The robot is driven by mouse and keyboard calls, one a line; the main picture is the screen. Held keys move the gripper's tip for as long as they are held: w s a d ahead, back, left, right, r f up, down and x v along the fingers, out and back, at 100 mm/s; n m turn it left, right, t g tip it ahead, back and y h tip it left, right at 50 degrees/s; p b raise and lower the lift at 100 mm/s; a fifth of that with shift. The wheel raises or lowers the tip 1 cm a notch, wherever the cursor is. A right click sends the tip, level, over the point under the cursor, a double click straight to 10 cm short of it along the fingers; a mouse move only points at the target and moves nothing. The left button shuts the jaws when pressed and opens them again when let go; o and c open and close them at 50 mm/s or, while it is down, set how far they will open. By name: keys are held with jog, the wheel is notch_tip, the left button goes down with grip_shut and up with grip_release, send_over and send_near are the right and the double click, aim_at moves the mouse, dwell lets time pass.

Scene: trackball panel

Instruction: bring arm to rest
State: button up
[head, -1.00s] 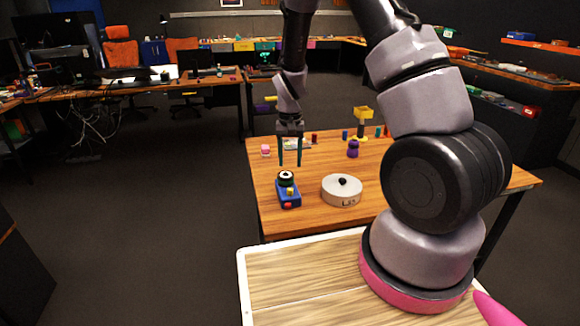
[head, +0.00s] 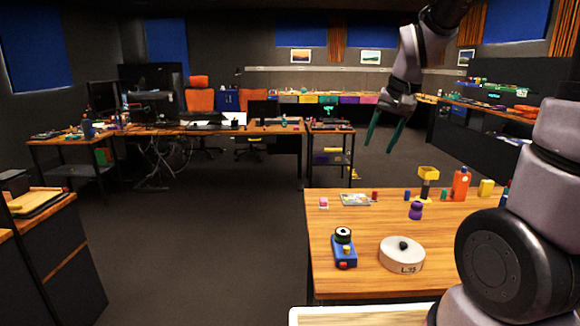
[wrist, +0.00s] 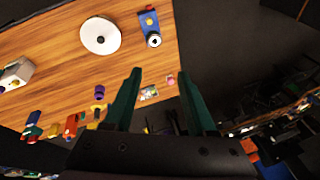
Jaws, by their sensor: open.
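My gripper (head: 383,133) has two green fingers and is open and empty. In the head view it is raised well above the table, over its far side, with the fingers pointing down. In the wrist view its fingers (wrist: 160,92) are spread apart with nothing between them. The trackball panel, a blue box with a dark and white ball and yellow and red buttons (head: 344,252), stands on the wooden table (head: 350,283) near its left front. It also shows at the top of the wrist view (wrist: 152,27). My gripper is clear of it.
A round white lidded container (head: 402,255) stands right of the panel. A purple object (head: 415,210), an orange bottle (head: 461,184), a yellow-topped stand (head: 427,184) and small items are at the table's back. The air around my gripper is free.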

jog(key=s+d+r+t, duration=0.2)
jog(key=s+r+t, duration=0.1)
jog(key=s+r, duration=0.7)
jog(key=s, duration=0.4)
jog(key=shift+s+d, duration=0.2)
jog(key=shift+s, duration=0.15)
